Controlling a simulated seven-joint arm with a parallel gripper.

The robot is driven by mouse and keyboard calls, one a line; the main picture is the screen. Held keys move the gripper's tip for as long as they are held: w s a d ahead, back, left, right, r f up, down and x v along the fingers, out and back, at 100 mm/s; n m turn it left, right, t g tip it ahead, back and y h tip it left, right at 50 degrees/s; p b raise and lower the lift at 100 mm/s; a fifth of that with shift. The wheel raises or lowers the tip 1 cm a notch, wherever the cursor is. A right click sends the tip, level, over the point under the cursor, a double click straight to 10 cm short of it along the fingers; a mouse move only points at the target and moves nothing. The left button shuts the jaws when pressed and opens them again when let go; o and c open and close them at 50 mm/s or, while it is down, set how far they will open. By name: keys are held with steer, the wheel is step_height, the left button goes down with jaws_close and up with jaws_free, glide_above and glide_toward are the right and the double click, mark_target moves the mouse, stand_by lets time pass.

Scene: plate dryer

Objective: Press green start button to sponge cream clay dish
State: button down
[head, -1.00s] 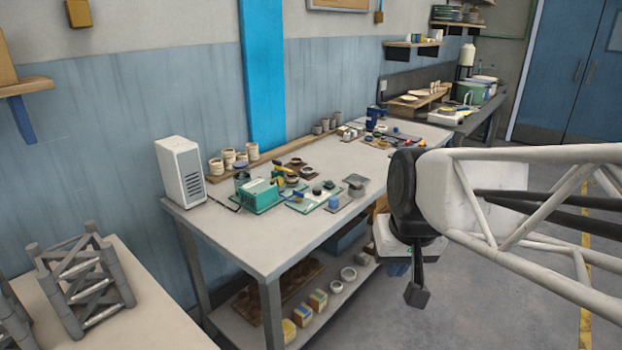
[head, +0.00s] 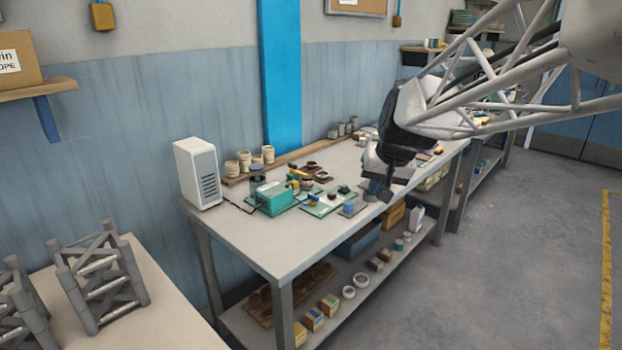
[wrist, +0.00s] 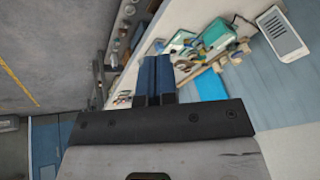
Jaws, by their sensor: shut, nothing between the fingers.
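A teal machine (head: 272,198) stands on a green mat at the front left of the workbench, and also shows at the upper right of the wrist view (wrist: 217,36). Beside it are a yellow part, a pale green board (head: 322,208) with small parts, and dark round pieces. I cannot make out a green start button or a cream clay dish for certain at this size. My gripper (head: 379,190) is shut and empty over the bench's front edge, right of the board. Its two blue-grey fingers (wrist: 157,62) lie together in the wrist view.
A white vented box (head: 197,173) stands at the bench's left end. Cream cups (head: 246,162) line the back ledge. A grey lattice stand (head: 100,282) sits on the nearer table. The lower shelf (head: 330,320) holds bowls and small boxes. The bench's front left top is clear.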

steer(key=w+t, duration=0.1)
steer(key=w, duration=1.6)
steer(key=m+t+y, duration=0.1)
steer(key=m+t, duration=0.2)
steer(key=m, duration=0.1)
glide_above(344, 188)
step_height(344, 188, down, 16)
steer(key=shift+w+d+f, duration=0.35)
steer(key=shift+w+d, duration=0.1)
steer(key=shift+w, duration=0.25)
steer(key=shift+f, duration=0.15)
steer(key=shift+f, duration=4.2)
